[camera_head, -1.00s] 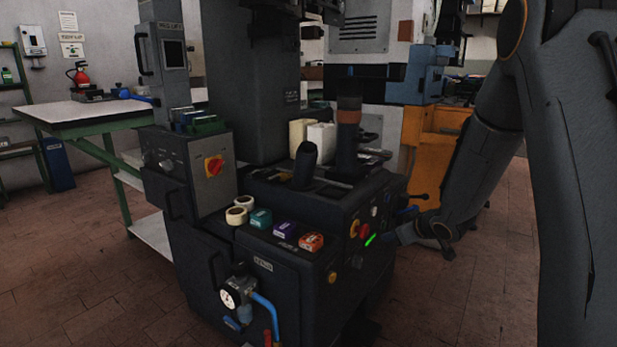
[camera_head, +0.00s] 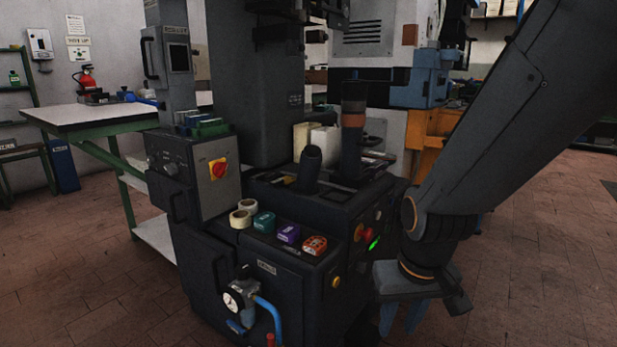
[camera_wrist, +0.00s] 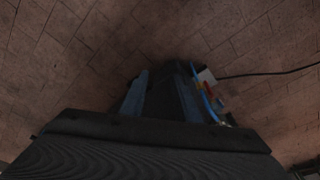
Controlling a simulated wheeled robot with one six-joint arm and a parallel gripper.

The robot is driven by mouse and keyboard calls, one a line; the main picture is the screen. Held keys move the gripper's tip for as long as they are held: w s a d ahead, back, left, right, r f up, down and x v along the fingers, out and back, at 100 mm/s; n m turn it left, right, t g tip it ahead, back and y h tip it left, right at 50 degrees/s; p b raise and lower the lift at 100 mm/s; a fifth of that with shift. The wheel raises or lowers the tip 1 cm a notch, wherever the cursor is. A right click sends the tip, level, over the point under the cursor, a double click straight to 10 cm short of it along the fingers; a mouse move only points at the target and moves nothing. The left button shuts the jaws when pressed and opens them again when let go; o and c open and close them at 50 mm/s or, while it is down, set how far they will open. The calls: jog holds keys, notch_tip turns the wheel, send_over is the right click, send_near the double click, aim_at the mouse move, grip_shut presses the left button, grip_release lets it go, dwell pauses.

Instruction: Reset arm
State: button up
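My arm comes down from the upper right in the head view, and my gripper (camera_head: 401,326) hangs at its end, pointing down, to the right of the heel press (camera_head: 287,288). Its two blue fingers are apart with nothing seen between them. In the wrist view my gripper (camera_wrist: 163,75) also shows two separate fingers, with a dark body and the brick-coloured floor beyond. The gripper looks open and empty, low beside the press's front right side.
The press carries a red emergency button (camera_head: 367,234), a lit green control (camera_head: 374,243) and a pressure gauge (camera_head: 234,299) with a blue hose. Small boxes and tape rolls (camera_head: 241,218) lie on its ledge. A workbench (camera_head: 88,117) stands left. Floor right is clear.

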jog(key=s+a+r+n+g, duration=0.2)
jog(key=s+a+r+n, duration=0.2)
jog(key=s+a, duration=0.7)
jog(key=d+r+m+p, duration=0.4)
jog(key=d+r+p, duration=1)
jog(key=p, duration=1)
notch_tip(320, 180, up, 4)
jog(key=shift+r+m, duration=0.25)
jog(key=shift+m, duration=0.15)
